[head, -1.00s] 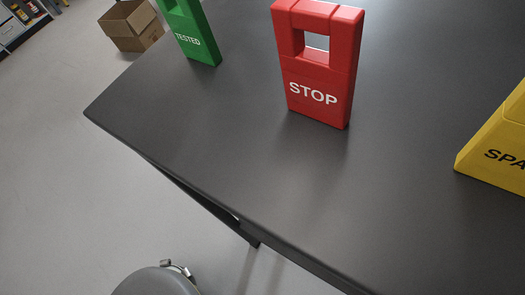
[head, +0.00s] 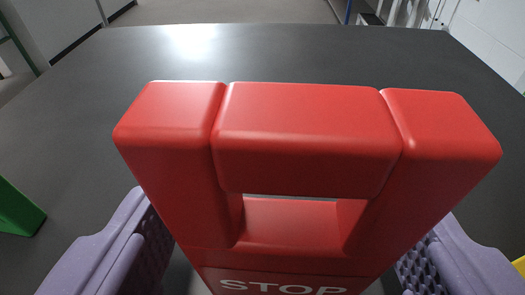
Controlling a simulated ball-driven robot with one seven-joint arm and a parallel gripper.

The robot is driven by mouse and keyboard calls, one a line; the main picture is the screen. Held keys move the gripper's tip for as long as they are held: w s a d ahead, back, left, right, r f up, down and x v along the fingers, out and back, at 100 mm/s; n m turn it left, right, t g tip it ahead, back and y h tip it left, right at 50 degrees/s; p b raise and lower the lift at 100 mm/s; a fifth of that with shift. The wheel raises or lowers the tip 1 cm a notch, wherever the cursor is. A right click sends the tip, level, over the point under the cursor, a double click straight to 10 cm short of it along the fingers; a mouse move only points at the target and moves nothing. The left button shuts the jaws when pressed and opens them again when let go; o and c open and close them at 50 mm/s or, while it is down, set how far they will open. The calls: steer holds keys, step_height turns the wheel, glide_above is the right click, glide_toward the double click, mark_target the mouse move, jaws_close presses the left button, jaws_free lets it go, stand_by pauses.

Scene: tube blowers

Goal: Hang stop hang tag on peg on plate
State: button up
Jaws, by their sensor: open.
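The red stop tag (head: 305,135) stands upright on the dark table, large and close in the middle of the head view. Its top bar and the window below it show, with the word STOP at the bottom edge of the picture. My gripper (head: 285,262) is open, with one purple finger on each side of the tag's lower part. Gaps seem to show between the fingers and the tag; whether either touches it I cannot tell. The tag's base is out of the picture. The peg and the plate are not in view.
The dark table top (head: 330,55) is clear behind the tag. Part of the green tag (head: 18,210) stands at the left edge. A sliver of the yellow tag (head: 520,265) shows at the right edge. Pale floor lies beyond the table's far edge.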

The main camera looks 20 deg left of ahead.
steer(key=shift+w+a+f, duration=0.1)
steer(key=shift+w+a, duration=0.05)
steer(key=shift+w, duration=0.25)
steer(key=c, duration=1)
steer(key=shift+c, duration=0.2)
